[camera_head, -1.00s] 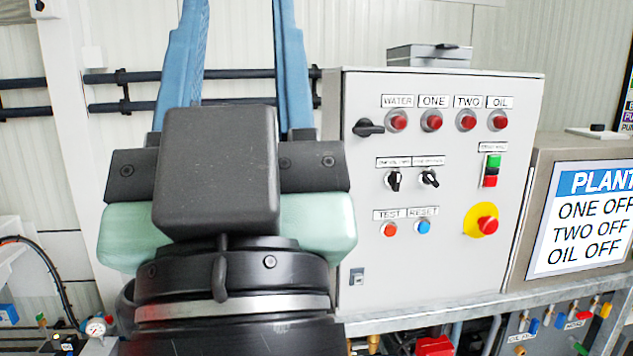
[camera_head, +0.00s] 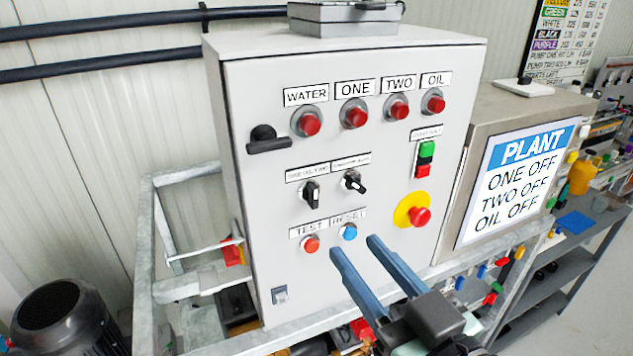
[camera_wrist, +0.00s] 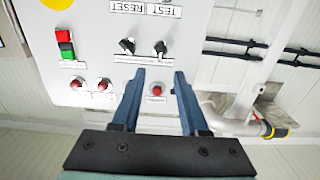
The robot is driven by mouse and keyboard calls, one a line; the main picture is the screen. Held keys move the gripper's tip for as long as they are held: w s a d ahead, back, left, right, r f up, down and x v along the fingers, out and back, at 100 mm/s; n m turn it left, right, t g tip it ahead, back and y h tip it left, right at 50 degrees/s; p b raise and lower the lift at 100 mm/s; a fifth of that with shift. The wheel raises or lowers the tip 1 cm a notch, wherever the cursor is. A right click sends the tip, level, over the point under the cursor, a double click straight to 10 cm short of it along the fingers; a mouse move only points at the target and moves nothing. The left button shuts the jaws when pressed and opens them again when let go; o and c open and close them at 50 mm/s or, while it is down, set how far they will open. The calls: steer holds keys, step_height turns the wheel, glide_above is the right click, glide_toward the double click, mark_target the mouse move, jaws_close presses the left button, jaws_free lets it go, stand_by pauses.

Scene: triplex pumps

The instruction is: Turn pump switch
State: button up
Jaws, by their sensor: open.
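Two small black rotary switches sit mid-panel on the light grey control box (camera_head: 380,300). The left switch (camera_head: 311,194) has its knob upright; the right switch (camera_head: 354,181) has its knob slanted. Their labels are too small to read, so I cannot tell which is the pump switch. Both switches also show in the upside-down wrist view, as the left switch (camera_wrist: 160,50) and the right switch (camera_wrist: 127,46). My gripper (camera_head: 354,245) is open and empty, its blue fingers pointing at the panel. In the wrist view, a red lamp (camera_wrist: 157,90) shows between the fingers of my gripper (camera_wrist: 159,70).
A larger black handle (camera_head: 268,139) is at upper left, beside a row of red lamps (camera_head: 355,116). A red TEST button (camera_head: 310,244), blue RESET button (camera_head: 348,232) and yellow-backed emergency stop (camera_head: 413,211) are lower. A PLANT sign (camera_head: 515,185) stands right. A grey frame rail (camera_head: 158,235) runs left.

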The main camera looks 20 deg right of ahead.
mark_target(316, 198)
steer(key=w+p, duration=0.1)
steer(key=w, duration=0.2)
steer(key=w+p, duration=0.2)
steer(key=w, duration=0.1)
steer(key=w+p, duration=0.1)
steer(key=w, duration=0.2)
steer(key=shift+w+a+r, duration=0.2)
steer(key=shift+w+a, duration=0.05)
steer(key=shift+w, duration=0.05)
steer(key=shift+w+f+p, duration=0.15)
steer(key=shift+w+p, duration=0.35)
steer(key=shift+w, duration=0.5)
jaws_close()
